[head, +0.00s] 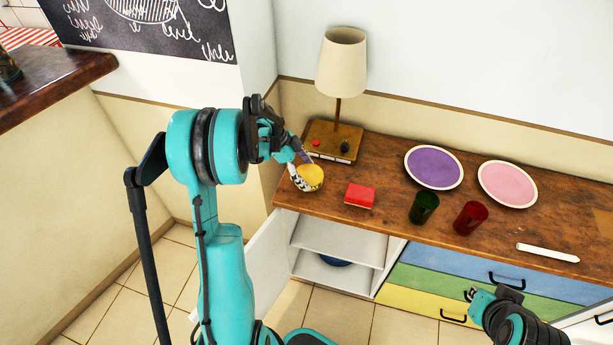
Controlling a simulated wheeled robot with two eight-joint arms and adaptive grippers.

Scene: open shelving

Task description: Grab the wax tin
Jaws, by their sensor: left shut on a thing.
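A small round thing with a yellow top and a black-and-white side, which looks like the wax tin (312,175), is at the left end of the wooden counter. My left gripper (300,172) reaches down to it from the upper left and is shut on it. The fingers partly hide its left side. I cannot tell whether it still touches the counter. My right gripper (489,295) is at the lower right, in front of the drawers and away from the tin; its finger opening is unclear.
A lamp (342,62) on a wooden base stands behind the tin. A red box (360,195), a green cup (424,207), a red cup (470,217), a purple plate (434,167) and a pink plate (508,184) are to the right. A cabinet door (268,265) hangs open below.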

